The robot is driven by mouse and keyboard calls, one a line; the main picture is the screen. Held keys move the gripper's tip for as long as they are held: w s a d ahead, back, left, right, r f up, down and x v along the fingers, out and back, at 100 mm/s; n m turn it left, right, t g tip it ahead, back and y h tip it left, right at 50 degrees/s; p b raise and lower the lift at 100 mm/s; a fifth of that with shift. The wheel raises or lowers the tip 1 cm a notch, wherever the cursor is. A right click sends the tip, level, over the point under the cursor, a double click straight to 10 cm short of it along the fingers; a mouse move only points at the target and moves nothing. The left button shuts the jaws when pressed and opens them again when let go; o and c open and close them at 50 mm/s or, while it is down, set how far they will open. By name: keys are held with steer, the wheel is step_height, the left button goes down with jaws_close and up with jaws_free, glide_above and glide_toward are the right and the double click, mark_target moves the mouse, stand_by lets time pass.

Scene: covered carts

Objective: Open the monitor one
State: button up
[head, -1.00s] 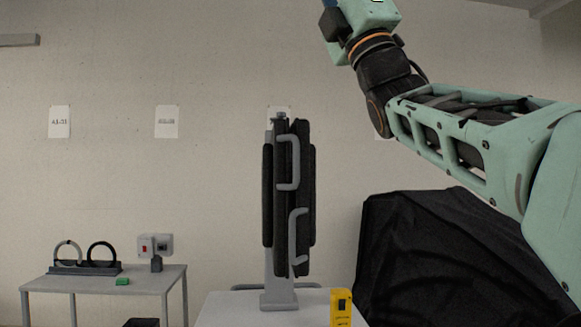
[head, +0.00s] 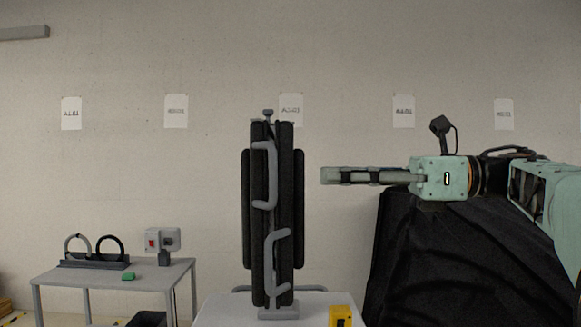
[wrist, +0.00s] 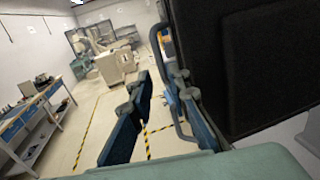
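The monitor unit stands upright on a light table, with dark panels (head: 285,215) folded edge-on. It has an upper grey handle (head: 271,175) and a lower grey handle (head: 268,265). I cannot tell which panel is monitor one. My gripper (head: 325,175) is level, just right of the panels at upper-handle height, pointing left. A small gap shows between its tips and the panels in the head view. In the wrist view, my gripper (wrist: 160,75) has its fingers spread. A dark panel (wrist: 265,65) fills the upper right there, and a blue-grey handle (wrist: 178,118) shows close by the right finger.
A yellow device (head: 340,316) sits at the table's front right. A black draped cover (head: 430,260) stands behind my arm. A side table (head: 120,285) at left holds rings, a green block and a switch box (head: 162,241). Open floor (wrist: 90,130) shows in the wrist view.

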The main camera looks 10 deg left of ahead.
mark_target(273, 174)
steer(key=a, duration=0.3)
steer(key=a+p, duration=0.1)
steer(key=a, duration=0.5)
steer(key=shift+s+r, duration=0.15)
steer(key=shift+s, duration=0.2)
steer(key=shift+a, duration=0.8)
steer(key=shift+c, duration=0.4)
jaws_close()
